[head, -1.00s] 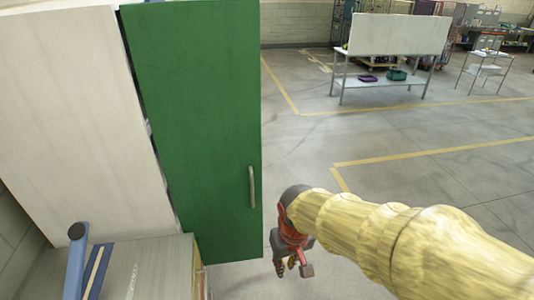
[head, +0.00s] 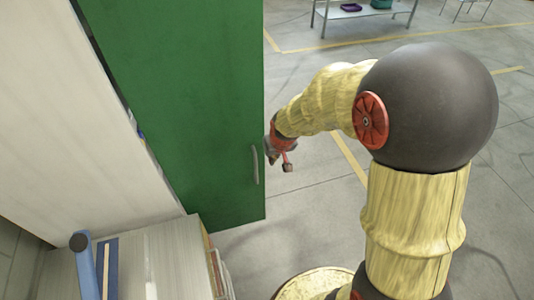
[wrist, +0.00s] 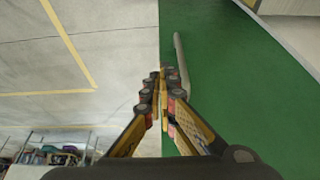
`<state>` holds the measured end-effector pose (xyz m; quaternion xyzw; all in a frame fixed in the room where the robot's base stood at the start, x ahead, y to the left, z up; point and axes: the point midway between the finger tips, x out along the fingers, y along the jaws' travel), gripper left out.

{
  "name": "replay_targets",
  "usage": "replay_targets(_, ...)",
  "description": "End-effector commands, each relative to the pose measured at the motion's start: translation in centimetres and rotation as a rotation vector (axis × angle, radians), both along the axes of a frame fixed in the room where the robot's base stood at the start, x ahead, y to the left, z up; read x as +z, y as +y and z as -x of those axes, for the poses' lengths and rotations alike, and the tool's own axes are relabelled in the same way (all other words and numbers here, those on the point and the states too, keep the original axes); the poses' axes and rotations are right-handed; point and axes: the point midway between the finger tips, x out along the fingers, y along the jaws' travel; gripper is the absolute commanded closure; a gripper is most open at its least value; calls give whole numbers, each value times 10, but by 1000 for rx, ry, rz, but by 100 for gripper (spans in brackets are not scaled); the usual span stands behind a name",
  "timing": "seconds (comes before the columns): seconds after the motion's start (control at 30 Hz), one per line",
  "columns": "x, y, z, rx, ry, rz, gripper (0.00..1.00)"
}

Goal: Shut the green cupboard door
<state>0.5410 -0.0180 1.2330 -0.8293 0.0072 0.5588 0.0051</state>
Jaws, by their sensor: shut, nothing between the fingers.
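The green cupboard door (head: 185,110) stands upright in the head view, and a narrow dark gap shows between it and the pale cupboard side (head: 50,110). Its grey bar handle (head: 255,165) is near the right edge. My gripper (head: 288,166) is just right of that edge, at handle height. In the wrist view the door (wrist: 225,75) fills the right half, with the handle (wrist: 181,62) close to my fingertips (wrist: 161,84). The fingers are together and empty, lined up with the door's free edge. I cannot tell whether they touch it.
A grey-topped unit (head: 170,255) with a blue-handled item (head: 82,260) stands at the lower left, below the door. A metal table (head: 365,14) with bins is far back. The floor (head: 310,215) right of the door is clear, with yellow lines.

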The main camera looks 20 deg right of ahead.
Motion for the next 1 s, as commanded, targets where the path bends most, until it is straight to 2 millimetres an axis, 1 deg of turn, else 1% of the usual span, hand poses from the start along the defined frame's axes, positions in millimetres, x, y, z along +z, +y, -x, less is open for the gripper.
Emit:
replay_targets(0.53, -85, 0, -32, 0, 7, 0, 100)
replay_targets(0.6, -83, -1, -44, 0, 2, 0, 100)
replay_targets(0.7, -83, -1, -56, -1, 1, 0, 100)
replay_targets(0.87, -83, -1, -68, -1, 1, 0, 100)
replay_targets(1.0, -84, -1, -73, -1, 2, 0, 100)
